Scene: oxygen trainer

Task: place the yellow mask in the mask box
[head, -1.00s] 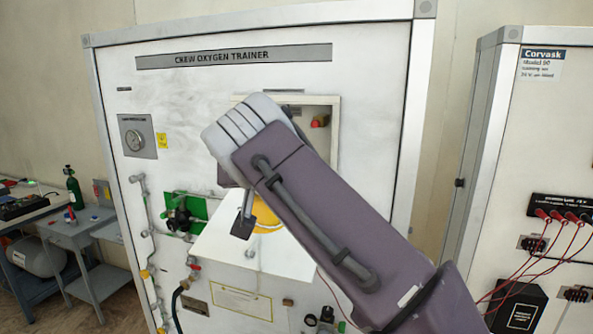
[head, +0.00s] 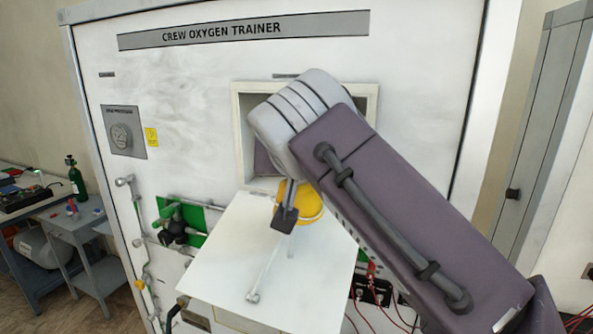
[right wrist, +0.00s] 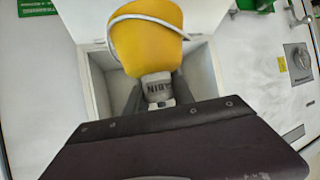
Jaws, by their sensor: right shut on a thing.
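The yellow mask (head: 305,203) hangs in front of the trainer panel, partly hidden by my right arm in the head view. My right gripper (head: 287,213) is shut on it. In the right wrist view the yellow mask (right wrist: 147,35) is large, and the dark fingers (right wrist: 157,97) close on its grey neck, marked "CABIN". The mask box (head: 240,130) is a white-framed recess in the panel. Its white door (head: 235,255) is folded down below the opening. The box (right wrist: 198,75) shows behind the mask in the right wrist view. My left gripper is not in view.
A green plate with a valve (head: 180,218) and pipes sits left of the lowered door. Red leads (head: 372,275) hang at the lower right. A grey cart (head: 75,235) stands at the far left.

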